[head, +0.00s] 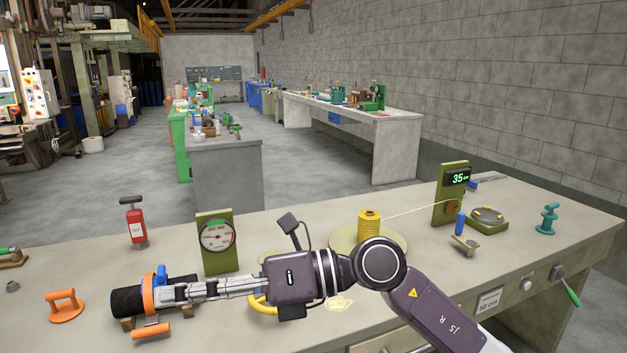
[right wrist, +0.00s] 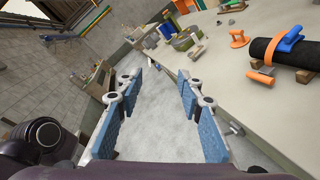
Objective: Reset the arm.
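My right arm comes in from the lower right of the head view and reaches left above the front of the workbench (head: 330,230). My right gripper (head: 172,292) overlaps a black roll (head: 125,302) in that view. In the right wrist view my right gripper (right wrist: 158,88) has its two blue-padded fingers well apart, with only grey floor seen between them. It is open and empty. The roll (right wrist: 285,52), with a blue clip (right wrist: 287,38) and an orange band, lies apart from the fingers, to their right. My left gripper is not in view.
A dial gauge (head: 218,237), a red extinguisher-like bottle (head: 136,225), a yellow spool (head: 369,224) and a green post with a display (head: 451,193) stand on the bench.

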